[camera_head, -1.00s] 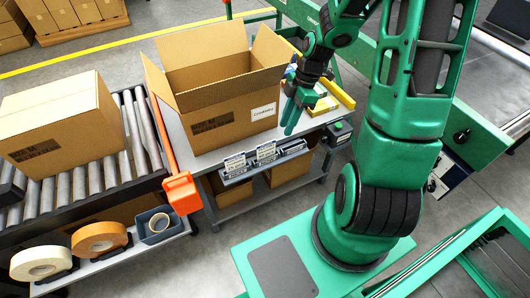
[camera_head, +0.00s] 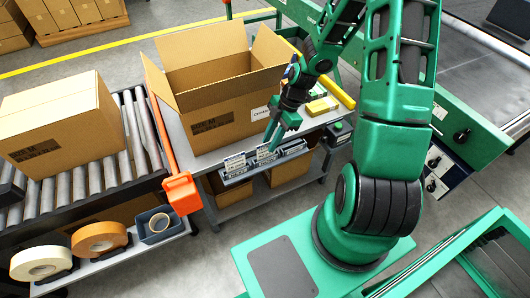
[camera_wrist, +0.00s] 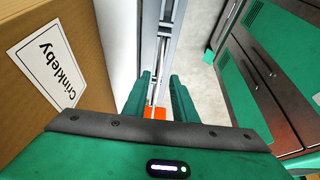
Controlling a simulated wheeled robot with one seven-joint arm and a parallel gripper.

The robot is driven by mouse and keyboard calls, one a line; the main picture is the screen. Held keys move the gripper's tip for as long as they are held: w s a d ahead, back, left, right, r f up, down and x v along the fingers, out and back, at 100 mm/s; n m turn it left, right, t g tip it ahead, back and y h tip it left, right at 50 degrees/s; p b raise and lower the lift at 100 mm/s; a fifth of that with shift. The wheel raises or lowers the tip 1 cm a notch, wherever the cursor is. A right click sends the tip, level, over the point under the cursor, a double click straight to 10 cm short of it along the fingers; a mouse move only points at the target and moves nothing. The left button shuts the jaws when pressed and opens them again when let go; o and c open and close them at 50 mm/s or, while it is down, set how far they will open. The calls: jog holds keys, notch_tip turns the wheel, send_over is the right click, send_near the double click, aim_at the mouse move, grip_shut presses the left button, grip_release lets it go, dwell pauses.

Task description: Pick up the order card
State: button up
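Two small white cards with dark blue tops stand in a grey holder (camera_head: 238,179) on the front edge of the packing table. The left card (camera_head: 235,164) is clear of my gripper. The right card (camera_head: 266,153) is just below my fingertips. Which one is the order card I cannot tell. My gripper (camera_head: 271,140) points down over the front edge, close to the right card. In the wrist view my gripper (camera_wrist: 160,90) shows two green fingers apart, with a gap between them. No card is clearly visible between them.
An open carton (camera_head: 215,110) with a "Crinkleby" label (camera_wrist: 45,62) stands close beside my gripper. An orange post (camera_head: 181,192) rises at the table's left corner. Yellow items (camera_head: 322,106) lie on the table right of the carton.

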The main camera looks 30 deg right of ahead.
aim_at(266, 148)
jog(key=shift+x, duration=2.05)
jog(key=shift+w+a, duration=0.1)
jog(key=shift+w, duration=0.05)
grip_shut()
jog(key=shift+r, duration=0.15)
